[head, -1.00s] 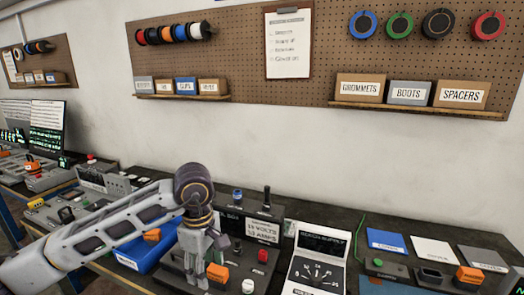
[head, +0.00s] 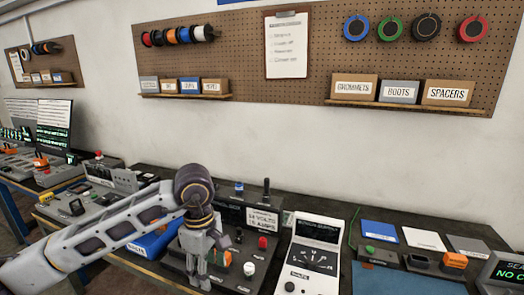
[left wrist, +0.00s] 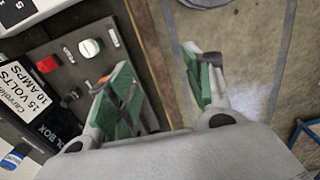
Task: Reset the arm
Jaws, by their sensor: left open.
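My left arm comes in from the left in the head view, its forearm slanting over the bench. My left gripper (head: 207,282) points down in front of a dark control panel (head: 232,273). In the left wrist view the gripper (left wrist: 158,78) has its two green-padded fingers spread, with nothing between them. The panel (left wrist: 75,55) lies left of the fingers and partly behind the left one. It carries a red knob (left wrist: 47,64), a white knob (left wrist: 89,48) and a volts-and-amps label. I cannot tell whether a finger touches the panel. My right gripper is not in view.
A white meter unit (head: 312,255) stands right of the panel. A blue bin (head: 150,243) sits behind my forearm. Blue, white and grey flat pieces lie farther right. Bare floor (left wrist: 235,40) shows right of the panel in the wrist view.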

